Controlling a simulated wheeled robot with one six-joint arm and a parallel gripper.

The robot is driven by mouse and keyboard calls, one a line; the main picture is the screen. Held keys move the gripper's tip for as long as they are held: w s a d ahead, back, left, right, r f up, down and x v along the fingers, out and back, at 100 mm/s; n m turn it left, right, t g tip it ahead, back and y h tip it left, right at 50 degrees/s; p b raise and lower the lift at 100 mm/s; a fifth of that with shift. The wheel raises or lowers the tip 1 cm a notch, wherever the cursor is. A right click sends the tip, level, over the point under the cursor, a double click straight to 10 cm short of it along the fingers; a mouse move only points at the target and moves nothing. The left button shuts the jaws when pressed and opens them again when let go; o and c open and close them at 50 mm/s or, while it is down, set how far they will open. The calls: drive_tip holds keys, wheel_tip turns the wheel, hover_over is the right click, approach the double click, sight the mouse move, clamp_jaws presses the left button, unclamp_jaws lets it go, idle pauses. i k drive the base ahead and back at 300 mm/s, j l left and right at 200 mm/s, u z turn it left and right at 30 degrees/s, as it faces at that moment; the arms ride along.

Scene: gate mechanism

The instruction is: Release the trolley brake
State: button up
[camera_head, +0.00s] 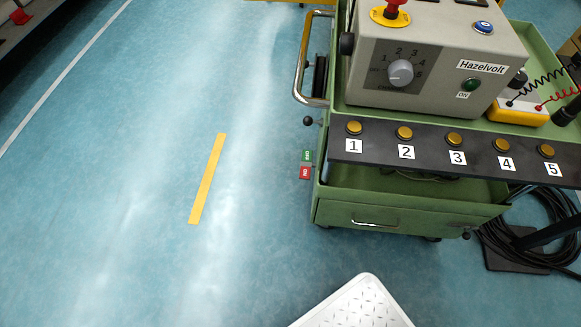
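The green trolley (415,208) stands at the right, with a drawer in its front. At its left side a short lever with a black ball knob (308,120) sticks out to the left. It looks like the brake lever. Below it in the picture are a green label (307,155), which seems to read OFF, and a red label (305,172), which seems to read ON. The knob is nearer the green label but apart from both. I cannot tell the brake's state from this. The wheels are mostly hidden under the trolley. My gripper is not in view.
A grey Hazelvolt box (440,65) with a dial sits on the trolley, behind a dark strip of numbered buttons (430,143). A metal handle (300,70) rises at the trolley's left. Black cables (525,235) lie at right. The blue floor left of the trolley is clear.

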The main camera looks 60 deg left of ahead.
sight(307, 155)
drive_tip(key=u, duration=1.6)
drive_tip(key=k+l+u, duration=0.4)
drive_tip(key=l+u, duration=0.15)
drive_tip(key=l, duration=0.2)
drive_tip(key=i+j+u, duration=0.5)
drive_tip(key=i, duration=0.2)
drive_tip(key=i+j+u, duration=0.1)
drive_tip(key=i+u, duration=0.15)
drive_tip(key=i, duration=0.15)
